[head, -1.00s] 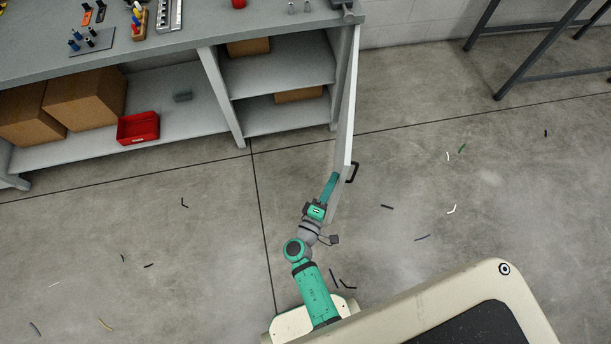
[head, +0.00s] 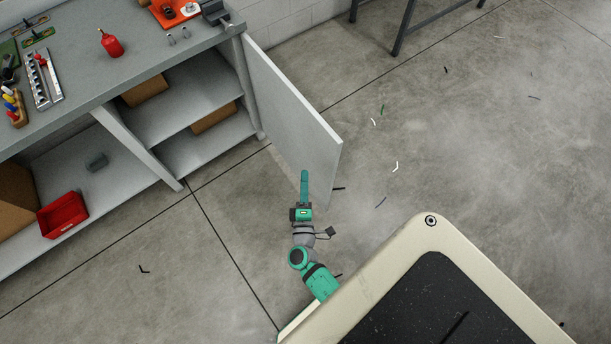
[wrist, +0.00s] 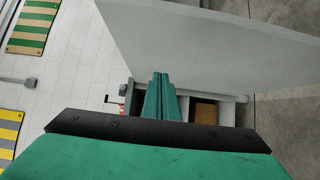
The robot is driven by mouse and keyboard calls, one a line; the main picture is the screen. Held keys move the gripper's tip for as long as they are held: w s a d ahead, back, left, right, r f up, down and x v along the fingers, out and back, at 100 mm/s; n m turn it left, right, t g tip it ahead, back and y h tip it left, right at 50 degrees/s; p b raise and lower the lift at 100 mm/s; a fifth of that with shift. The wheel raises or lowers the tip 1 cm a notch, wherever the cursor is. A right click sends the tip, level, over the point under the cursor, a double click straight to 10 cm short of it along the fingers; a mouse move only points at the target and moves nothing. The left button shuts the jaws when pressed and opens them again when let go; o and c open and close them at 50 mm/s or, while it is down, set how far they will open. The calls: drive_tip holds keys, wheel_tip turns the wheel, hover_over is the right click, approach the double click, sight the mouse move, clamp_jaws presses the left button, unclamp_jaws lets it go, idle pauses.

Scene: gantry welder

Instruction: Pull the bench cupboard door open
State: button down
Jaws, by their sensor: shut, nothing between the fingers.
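The cupboard door (head: 290,115) of the bench (head: 140,70) stands wide open, swung out from the bench's right end. Its inner face shows, and a small dark piece of its handle (head: 338,188) sticks out past the far side. My gripper (head: 304,174) is shut and empty at the inner side of the door, near its lower free edge. In the wrist view the shut green fingers (wrist: 160,90) point past the door panel (wrist: 220,45), which fills the upper right. I cannot tell whether the fingertips touch the door.
Inside the open cupboard, brown boxes (head: 214,117) sit on the shelves. A red bin (head: 63,215) is on the lower shelf at left. A dark metal frame (head: 405,25) stands at the back. The floor right of the door is clear apart from small scraps.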

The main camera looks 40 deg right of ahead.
drive_tip(key=v, duration=1.1)
drive_tip(key=shift+s, duration=0.4)
drive_tip(key=shift+f, duration=0.1)
drive_tip(key=s+a+f+m+g+y, duration=0.3)
drive_tip(key=s+a+y, duration=0.6)
drive_tip(key=s+a, duration=0.15)
drive_tip(key=a+r+m+t+y, duration=0.1)
drive_tip(key=a+r, duration=0.4)
drive_tip(key=r, duration=0.6)
drive_tip(key=a+r+m+t+y, duration=0.2)
drive_tip(key=a+r+m+t, duration=0.2)
drive_tip(key=r, duration=0.6)
drive_tip(key=shift+a+r+m, duration=0.4)
drive_tip(key=shift+a+m, duration=0.3)
drive_tip(key=shift+m, duration=0.1)
drive_tip(key=shift+s+a, duration=0.1)
drive_tip(key=shift+a, duration=0.05)
